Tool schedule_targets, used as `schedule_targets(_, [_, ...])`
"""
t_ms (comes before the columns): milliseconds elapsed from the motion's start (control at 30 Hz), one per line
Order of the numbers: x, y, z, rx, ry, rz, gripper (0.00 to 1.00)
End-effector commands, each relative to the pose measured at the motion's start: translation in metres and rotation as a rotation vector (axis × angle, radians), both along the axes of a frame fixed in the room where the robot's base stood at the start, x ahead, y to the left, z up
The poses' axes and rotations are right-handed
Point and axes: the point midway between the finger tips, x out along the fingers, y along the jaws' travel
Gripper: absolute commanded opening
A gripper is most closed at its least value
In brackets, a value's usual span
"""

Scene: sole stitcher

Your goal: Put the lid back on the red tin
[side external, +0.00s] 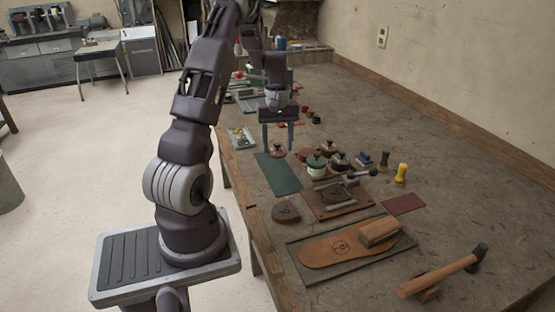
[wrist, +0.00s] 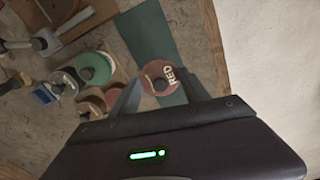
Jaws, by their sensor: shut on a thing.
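My gripper (side external: 278,152) points down and is shut on a round reddish lid (side external: 277,150). In the wrist view the lid (wrist: 152,74) shows the word RED and a dark knob, and sits between the two fingertips (wrist: 160,88). The lid is above or near the far end of the green mat; its exact height is hard to tell. A reddish-brown round tin (side external: 306,154), which looks like the red tin, stands just right of the gripper, partly behind a green-lidded jar. It also shows in the wrist view (wrist: 114,96), left of the lid, partly hidden by a finger.
The green-lidded pale jar (side external: 316,164), a dark-knobbed reddish tin (side external: 330,147) and a black-lidded jar (side external: 340,161) crowd the right side. The green mat (side external: 278,176) lies flat and bare. A brown board (side external: 322,207) with tools is nearer the camera.

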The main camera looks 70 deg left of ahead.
Motion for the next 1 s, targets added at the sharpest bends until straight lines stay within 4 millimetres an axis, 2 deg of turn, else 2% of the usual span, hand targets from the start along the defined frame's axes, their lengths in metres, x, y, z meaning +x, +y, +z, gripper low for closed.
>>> schedule_targets(33, [0.001, 0.0, 0.01, 0.003, -0.002, -0.001, 0.17])
schedule_targets(167, [0.012, 0.006, 0.026, 0.002, 0.0, -0.002, 0.17])
schedule_targets(400, [0.086, 0.025, 0.028, 0.002, 0.001, 0.0, 0.17])
schedule_targets(500, [0.106, 0.025, 0.028, 0.0, 0.001, 0.0, 0.17])
schedule_targets(667, [0.115, 0.024, 0.023, -0.003, 0.002, 0.0, 0.17])
schedule_targets(1000, [0.115, 0.024, -0.018, -0.003, 0.003, 0.0, 0.17])
